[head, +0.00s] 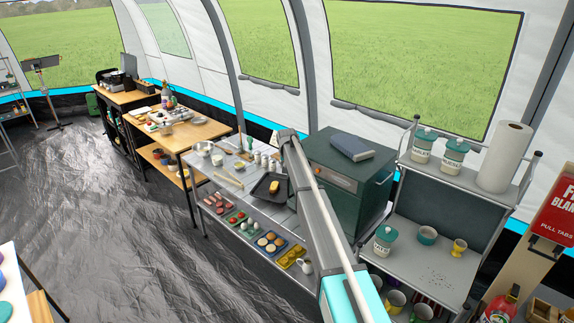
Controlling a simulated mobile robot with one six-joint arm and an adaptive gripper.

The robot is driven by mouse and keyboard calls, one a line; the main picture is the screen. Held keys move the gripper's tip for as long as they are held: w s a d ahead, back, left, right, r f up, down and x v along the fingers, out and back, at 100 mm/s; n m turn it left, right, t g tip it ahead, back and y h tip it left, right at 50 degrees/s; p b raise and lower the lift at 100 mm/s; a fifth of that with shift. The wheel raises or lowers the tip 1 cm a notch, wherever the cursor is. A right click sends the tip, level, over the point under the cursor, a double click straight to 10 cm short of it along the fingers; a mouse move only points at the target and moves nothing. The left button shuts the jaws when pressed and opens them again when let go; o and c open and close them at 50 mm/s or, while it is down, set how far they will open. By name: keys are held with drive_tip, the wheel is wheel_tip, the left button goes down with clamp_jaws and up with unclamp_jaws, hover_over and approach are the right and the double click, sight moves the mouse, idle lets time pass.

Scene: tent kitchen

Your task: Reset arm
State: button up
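My arm reaches up from the bottom middle of the head view as a long grey link with a teal part at its near end. Its far end is above the grey metal worktable (235,187), left of the dark green oven (345,160). I cannot make out my gripper or its fingers in this view, so whether it is open or holds anything does not show. The arm link hides part of the worktable and the oven's left side.
A black tray with a yellow item (274,187) lies beside the arm. A shelf unit (435,195) with jars and a paper towel roll (505,157) stands right. Wooden tables (190,135) stand farther left. The dark floor (110,210) at left is largely clear.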

drive_tip(key=shift+s, duration=0.1)
drive_tip(key=s+d+f+g+b, duration=0.1)
drive_tip(key=s+d+f+b, duration=0.2)
drive_tip(key=s, duration=1.6)
drive_tip(key=s+d+f+g+b, duration=0.2)
drive_tip(key=s+d+f+b, duration=0.1)
drive_tip(key=s, duration=1.5)
drive_tip(key=s+d+f+n+g+b, duration=0.1)
drive_tip(key=s+d+f+b, duration=0.2)
drive_tip(key=s, duration=1.6)
drive_tip(key=shift+s+d+f+g, duration=0.35)
drive_tip(key=shift+d+f, duration=0.15)
drive_tip(key=shift+f, duration=0.4)
